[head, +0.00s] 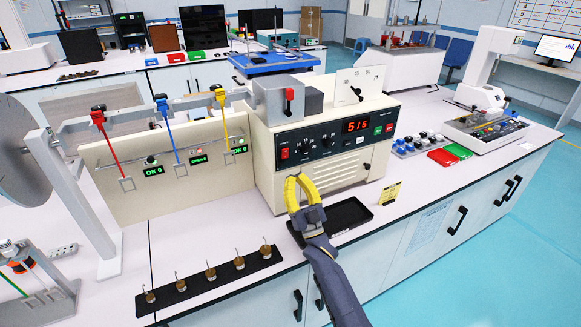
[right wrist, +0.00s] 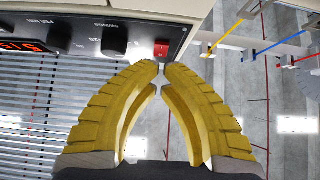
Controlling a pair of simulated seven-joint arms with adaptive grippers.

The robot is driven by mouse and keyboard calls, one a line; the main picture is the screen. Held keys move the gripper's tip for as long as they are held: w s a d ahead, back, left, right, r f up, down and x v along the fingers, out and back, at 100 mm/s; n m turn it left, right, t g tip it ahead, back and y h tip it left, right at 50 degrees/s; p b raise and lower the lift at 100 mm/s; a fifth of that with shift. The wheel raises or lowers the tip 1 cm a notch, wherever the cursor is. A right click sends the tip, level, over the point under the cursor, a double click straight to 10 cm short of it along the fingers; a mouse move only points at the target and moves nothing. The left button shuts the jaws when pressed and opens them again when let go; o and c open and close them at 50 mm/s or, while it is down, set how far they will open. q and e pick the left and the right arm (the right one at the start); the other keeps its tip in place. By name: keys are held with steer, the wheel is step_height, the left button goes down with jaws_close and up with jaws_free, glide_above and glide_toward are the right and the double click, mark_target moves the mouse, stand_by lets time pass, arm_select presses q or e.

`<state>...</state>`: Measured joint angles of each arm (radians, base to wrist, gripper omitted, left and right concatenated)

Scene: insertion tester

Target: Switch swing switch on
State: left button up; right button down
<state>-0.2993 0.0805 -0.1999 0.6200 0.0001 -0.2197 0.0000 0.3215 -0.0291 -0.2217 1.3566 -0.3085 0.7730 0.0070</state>
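The beige tester (head: 335,135) stands on the bench with a dark front panel and a lit red display. A small red rocker switch (head: 284,154) sits at the panel's left end; it also shows in the right wrist view (right wrist: 161,49). I cannot tell which way it is tipped. My right gripper (head: 297,178) is just below and in front of the panel, near the red switch. Its yellow fingertips (right wrist: 161,66) are together with at most a sliver between them, holding nothing. They point toward the switch and appear apart from it. My left gripper is not in view.
Black knobs (right wrist: 115,42) line the panel beside the switch. A black tray (head: 345,217) lies below the tester, with a yellow sign (head: 390,193) nearby. Red, blue and yellow hanging rods (head: 166,105) stand left. A strip of hooked weights (head: 210,280) lies in front.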

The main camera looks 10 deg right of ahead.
steer(key=v, duration=0.6)
steer(key=shift+s, duration=0.2)
